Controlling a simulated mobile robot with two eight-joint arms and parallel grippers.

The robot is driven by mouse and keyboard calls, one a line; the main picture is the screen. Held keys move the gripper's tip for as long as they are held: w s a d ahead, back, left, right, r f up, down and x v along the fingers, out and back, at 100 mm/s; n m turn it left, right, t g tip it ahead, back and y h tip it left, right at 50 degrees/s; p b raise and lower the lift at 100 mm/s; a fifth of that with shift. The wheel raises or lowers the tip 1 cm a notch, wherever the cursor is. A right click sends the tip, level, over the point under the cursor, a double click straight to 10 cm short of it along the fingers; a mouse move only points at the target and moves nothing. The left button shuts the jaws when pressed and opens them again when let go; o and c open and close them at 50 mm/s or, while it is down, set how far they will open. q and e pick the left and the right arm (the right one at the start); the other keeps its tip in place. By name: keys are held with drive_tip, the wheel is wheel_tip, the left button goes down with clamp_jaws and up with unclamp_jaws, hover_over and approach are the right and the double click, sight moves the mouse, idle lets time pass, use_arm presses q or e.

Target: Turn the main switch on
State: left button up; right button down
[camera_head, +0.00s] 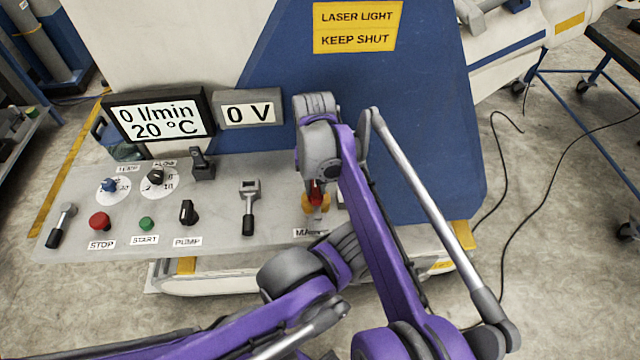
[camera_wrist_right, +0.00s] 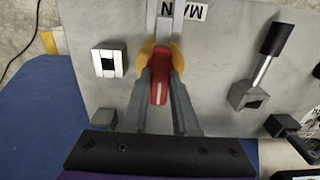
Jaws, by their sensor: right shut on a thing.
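The main switch has a red handle (camera_head: 315,193) on a yellow plate (camera_head: 312,209), at the right end of the grey control panel by the partly hidden "MAIN" label (camera_head: 305,232). In the right wrist view the red handle (camera_wrist_right: 160,80) lies between the two grey fingers of my right gripper (camera_wrist_right: 161,82). The fingers are shut on it, with the yellow plate (camera_wrist_right: 146,58) behind. In the head view my right wrist hangs over the switch and covers part of it. My purple left arm crosses the bottom; its fingers do not show.
The panel (camera_head: 120,195) also carries a red stop button (camera_head: 99,221), a green start button (camera_head: 146,223), a black pump knob (camera_head: 188,212) and a lever (camera_head: 249,207) left of the switch. Displays (camera_head: 160,118) stand behind, reading zero flow and 0 V (camera_head: 249,112).

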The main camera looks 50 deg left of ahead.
drive_tip(key=c, duration=0.7)
unclamp_jaws()
wheel_tip(320, 180, up, 11)
drive_tip(key=shift+f+p, duration=0.1)
drive_tip(key=shift+p, duration=0.25)
